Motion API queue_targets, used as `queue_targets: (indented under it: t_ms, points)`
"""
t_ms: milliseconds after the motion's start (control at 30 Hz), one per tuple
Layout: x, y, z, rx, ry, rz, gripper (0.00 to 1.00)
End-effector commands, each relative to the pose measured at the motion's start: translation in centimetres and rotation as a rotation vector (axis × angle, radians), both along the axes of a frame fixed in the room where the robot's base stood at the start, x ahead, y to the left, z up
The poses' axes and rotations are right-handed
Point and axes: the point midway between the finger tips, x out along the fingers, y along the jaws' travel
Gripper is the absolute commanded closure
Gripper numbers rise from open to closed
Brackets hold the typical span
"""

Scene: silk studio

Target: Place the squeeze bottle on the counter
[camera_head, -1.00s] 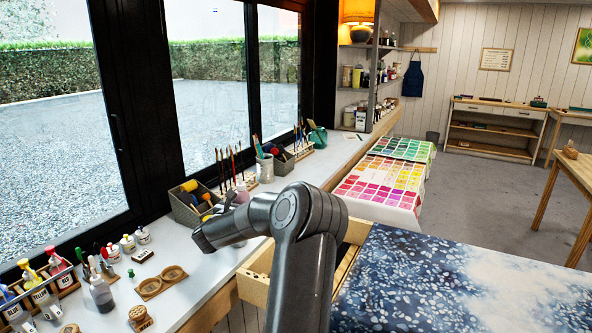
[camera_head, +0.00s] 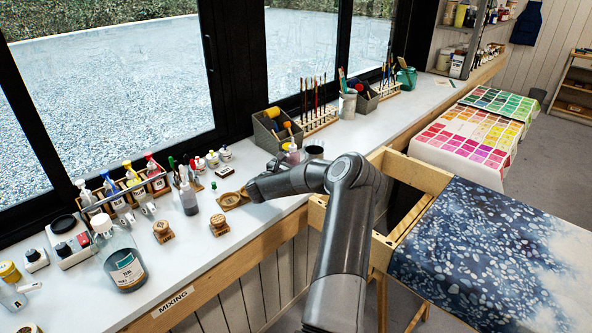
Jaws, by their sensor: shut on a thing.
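A small pale squeeze bottle with a pinkish tint (camera_head: 293,154) shows just above my bent arm in the head view. Its lower part is hidden behind the arm. My gripper (camera_head: 284,165) is shut on it, with the fingers mostly hidden by my own wrist and forearm. The white counter (camera_head: 262,232) runs along the windows beneath. The bottle appears held over the counter; whether its base touches the surface cannot be seen.
A rack of coloured bottles (camera_head: 126,193), a grey-filled bottle (camera_head: 188,199), wooden stamps (camera_head: 163,231) and a glass jar (camera_head: 126,270) stand on the left. A grey tool box (camera_head: 262,131) and dark cup (camera_head: 315,150) stand near the bottle. Bare counter shows at the front.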

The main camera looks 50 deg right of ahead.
Motion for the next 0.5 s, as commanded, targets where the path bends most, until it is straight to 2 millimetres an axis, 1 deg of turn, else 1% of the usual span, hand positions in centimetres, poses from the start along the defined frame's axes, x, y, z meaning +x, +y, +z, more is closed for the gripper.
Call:
queue_targets:
  t_ms: [67,167,400,500]
  points:
    - [0.5,0.2,-0.3,0.000,0.000,0.000,0.78]
    - [0.6,0.2,-0.8,0.000,0.001,-0.001,0.78]
    - [0.6,0.2,-4.0,0.001,-0.001,-0.001,0.78]
    - [0.6,0.2,-4.4,-0.001,-0.001,-0.001,0.78]
